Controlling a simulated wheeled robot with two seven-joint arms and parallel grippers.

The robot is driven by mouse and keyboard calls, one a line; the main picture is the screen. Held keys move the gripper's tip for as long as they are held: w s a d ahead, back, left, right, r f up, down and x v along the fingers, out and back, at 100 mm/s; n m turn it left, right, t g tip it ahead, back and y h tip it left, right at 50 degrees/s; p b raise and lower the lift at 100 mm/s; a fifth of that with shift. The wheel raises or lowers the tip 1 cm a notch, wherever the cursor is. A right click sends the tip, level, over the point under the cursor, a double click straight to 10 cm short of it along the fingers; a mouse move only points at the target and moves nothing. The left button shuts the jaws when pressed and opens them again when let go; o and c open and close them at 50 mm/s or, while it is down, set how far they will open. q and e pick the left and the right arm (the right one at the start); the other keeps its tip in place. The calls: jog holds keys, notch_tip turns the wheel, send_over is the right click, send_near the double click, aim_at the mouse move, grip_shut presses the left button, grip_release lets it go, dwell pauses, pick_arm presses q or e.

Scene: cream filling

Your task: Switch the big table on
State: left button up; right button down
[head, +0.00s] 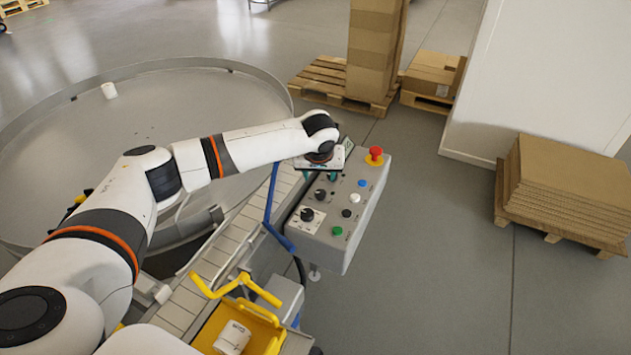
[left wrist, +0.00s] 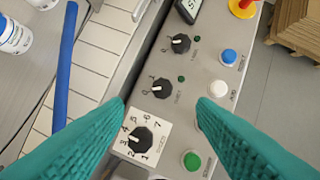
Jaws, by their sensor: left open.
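The big round table (head: 190,110) with a raised rim fills the left of the head view. A grey control box (head: 352,215) stands at its right, with rotary switches and buttons. My left gripper (left wrist: 160,100) is open above the box, its teal fingers empty. In the left wrist view an upper black switch (left wrist: 180,43) and a lower black switch (left wrist: 161,88) each sit beside a small green lamp. The lower switch lies between the fingertips in the picture; I see no contact. A numbered dial (left wrist: 141,140) is nearer. The switch labels are too small to read surely.
Beside the switches are blue (left wrist: 229,56), white (left wrist: 219,89) and green (left wrist: 191,160) buttons, and a red emergency stop (head: 375,154). A blue rail (head: 271,205) and a conveyor (head: 205,265) run along the box's left.

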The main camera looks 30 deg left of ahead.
aim_at(320, 192)
pick_arm(q)
jog(key=f, duration=0.2)
jog(key=f+p, duration=0.1)
jog(key=f, duration=0.1)
jog(key=shift+w+d, duration=0.15)
jog(key=shift+w, duration=0.25)
jog(key=x, duration=0.5)
jog(key=shift+w+a, duration=0.15)
jog(key=shift+a, duration=0.1)
jog(key=shift+w+f, duration=0.15)
jog(key=shift+f, duration=0.3)
pick_arm(e)
jog(key=shift+s+d+r, duration=0.1)
jog(key=shift+s+r, duration=0.3)
jog(key=shift+r, duration=0.35)
pick_arm(q)
jog(key=shift+a, duration=0.1)
jog(key=c, duration=1)
jog(key=shift+o, duration=0.2)
pick_arm(e)
jog(key=shift+s+d, duration=0.15)
jog(key=shift+d, duration=0.25)
